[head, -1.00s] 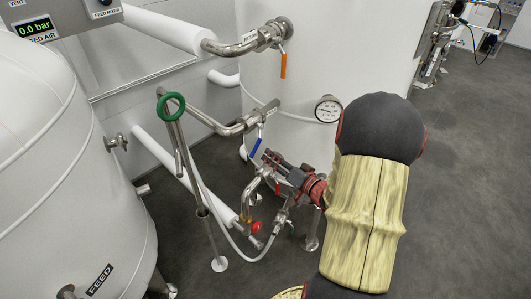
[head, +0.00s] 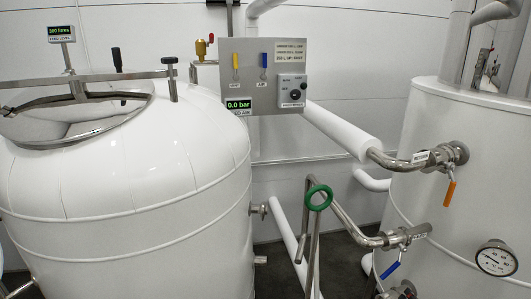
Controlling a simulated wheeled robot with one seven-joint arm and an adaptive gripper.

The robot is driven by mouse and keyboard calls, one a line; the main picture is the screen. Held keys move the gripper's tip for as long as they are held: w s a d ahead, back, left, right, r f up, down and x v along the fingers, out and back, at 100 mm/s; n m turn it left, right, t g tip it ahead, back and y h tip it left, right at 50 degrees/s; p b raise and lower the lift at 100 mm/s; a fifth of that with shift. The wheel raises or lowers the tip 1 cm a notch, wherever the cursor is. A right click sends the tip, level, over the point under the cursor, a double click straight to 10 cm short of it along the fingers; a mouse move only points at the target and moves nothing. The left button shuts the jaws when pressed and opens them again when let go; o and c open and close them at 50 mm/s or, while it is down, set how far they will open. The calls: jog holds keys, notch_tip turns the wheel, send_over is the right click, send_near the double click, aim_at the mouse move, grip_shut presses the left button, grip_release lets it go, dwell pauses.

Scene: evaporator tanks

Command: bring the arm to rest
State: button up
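My arm does not clearly show in the head view. A small dark metallic piece (head: 401,291) is cut off at the bottom edge, just below the blue-handled valve (head: 391,269). It may be the tip of my gripper, but too little shows to tell. Whether my gripper is open or shut, or holds anything, cannot be seen.
A white feed tank (head: 120,185) fills the left. A grey control panel (head: 262,60) hangs at the back. A white tank (head: 455,150) with a dial gauge (head: 496,258) and an orange-handled valve (head: 449,192) stands right. A green handwheel (head: 319,198) is between the tanks.

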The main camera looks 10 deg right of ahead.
jog(key=s+d+f+g+h, duration=0.2)
jog(key=s+d+f+g, duration=0.2)
jog(key=f, duration=0.3)
jog(key=s+g+h, duration=0.1)
jog(key=s+g, duration=0.7)
jog(key=s, duration=0.3)
jog(key=a+r+n+y+b, duration=0.1)
jog(key=a+r+n, duration=0.1)
jog(key=a+r, duration=0.4)
jog(key=a+r+n+t+y+b, duration=0.1)
jog(key=a+r, duration=0.4)
jog(key=a, duration=1.2)
jog(key=a+r+n+t+y+b, duration=0.1)
jog(key=a+r+n, duration=0.4)
jog(key=a, duration=0.7)
jog(key=shift+s+a+r+y+b, duration=0.15)
jog(key=shift+r+y+b, duration=0.7)
jog(key=shift+b, duration=0.4)
dwell(1.4)
